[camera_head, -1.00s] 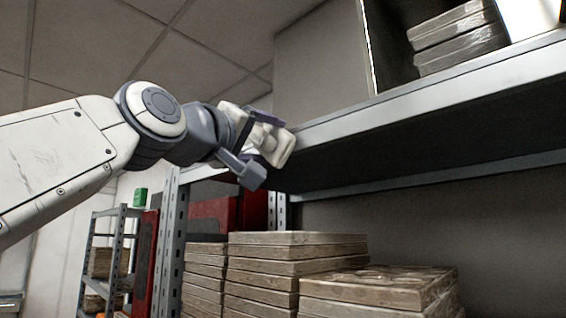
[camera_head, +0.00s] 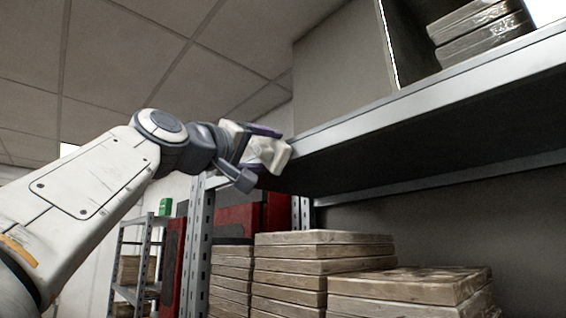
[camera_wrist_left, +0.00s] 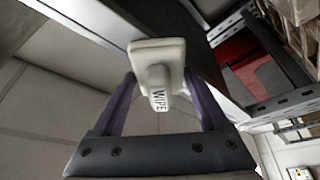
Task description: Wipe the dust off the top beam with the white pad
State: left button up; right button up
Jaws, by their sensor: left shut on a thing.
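The white pad (camera_head: 277,156) is at the left end of the top beam (camera_head: 410,104), a grey metal shelf edge that rises to the right in the head view. My left gripper (camera_head: 258,153) is shut on the pad's handle. In the left wrist view the pad (camera_wrist_left: 157,52) has a knob marked "WIPE" between the two fingers of the gripper (camera_wrist_left: 158,92). The pad's flat face is turned to the beam (camera_wrist_left: 205,55) and looks close against it; I cannot tell if it touches. I cannot make out dust on the beam. My right gripper is not in view.
Above the beam stand a grey panel (camera_head: 342,62) and wrapped slabs (camera_head: 480,38). Below are stacks of wooden-looking slabs (camera_head: 325,262) and a perforated upright post (camera_head: 198,250). A smaller rack (camera_head: 138,262) stands behind at left. The space left of the beam is open.

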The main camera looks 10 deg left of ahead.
pick_arm(q)
jog(key=shift+w+a, duration=0.65)
jog(key=shift+a, duration=0.2)
jog(key=shift+w+a, duration=0.65)
jog(key=shift+a, duration=0.15)
jog(key=shift+w+a, duration=0.1)
jog(key=shift+w+a+p, duration=0.5)
jog(key=shift+w+a, duration=0.55)
jog(key=shift+a, duration=0.25)
jog(key=b, duration=0.2)
send_near(252, 161)
jog(key=shift+w+a+r, duration=0.4)
jog(key=shift+a+r, duration=0.2)
jog(key=shift+r, duration=0.2)
